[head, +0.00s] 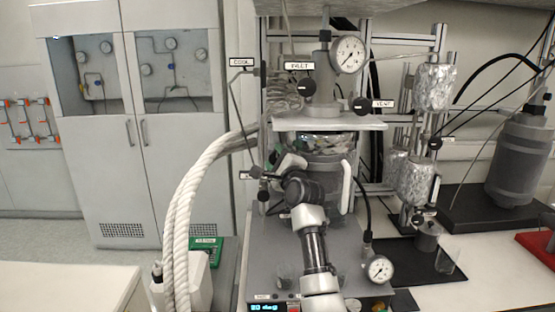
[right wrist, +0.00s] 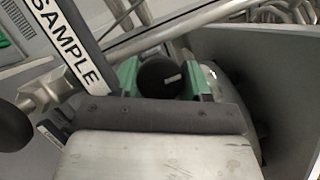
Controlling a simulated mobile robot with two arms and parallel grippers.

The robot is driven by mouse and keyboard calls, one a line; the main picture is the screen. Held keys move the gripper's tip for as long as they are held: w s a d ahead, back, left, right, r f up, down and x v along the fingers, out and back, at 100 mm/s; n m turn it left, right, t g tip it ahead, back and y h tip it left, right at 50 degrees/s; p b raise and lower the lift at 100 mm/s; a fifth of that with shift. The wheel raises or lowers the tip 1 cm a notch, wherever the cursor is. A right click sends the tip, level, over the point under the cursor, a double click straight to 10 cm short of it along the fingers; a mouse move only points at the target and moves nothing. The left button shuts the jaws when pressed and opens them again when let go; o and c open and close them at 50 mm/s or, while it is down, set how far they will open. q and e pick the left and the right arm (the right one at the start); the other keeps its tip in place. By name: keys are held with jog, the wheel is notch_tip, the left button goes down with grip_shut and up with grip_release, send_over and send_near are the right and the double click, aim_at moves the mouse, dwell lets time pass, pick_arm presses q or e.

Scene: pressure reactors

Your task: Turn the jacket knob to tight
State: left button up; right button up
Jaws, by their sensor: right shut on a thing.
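My right gripper (head: 284,168) is in front of the left side of the reactor vessel (head: 335,150) in the head view. The knob sits between the two pads. No label on this knob is readable, so I cannot confirm by name that it is the jacket knob. In the head view the gripper and wrist hide it. My left gripper is not in view.
A "SAMPLE" label (right wrist: 70,48) on a dark bar is close left of the fingers. Inlet knob (head: 307,88), vent knob (head: 361,104) and pressure gauge (head: 347,54) are above. Thick white hoses (head: 183,215) run on the left. A small gauge (head: 379,268) stands at the front right.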

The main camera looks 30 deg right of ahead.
jog(key=shift+r, duration=0.1)
jog(key=o, duration=0.6)
jog(key=shift+o, duration=0.2)
jog(key=shift+a, duration=0.1)
jog(key=shift+s+f, duration=0.2)
jog(key=shift+s, duration=0.1)
jog(key=b+v, duration=0.3)
jog(key=v, duration=0.7)
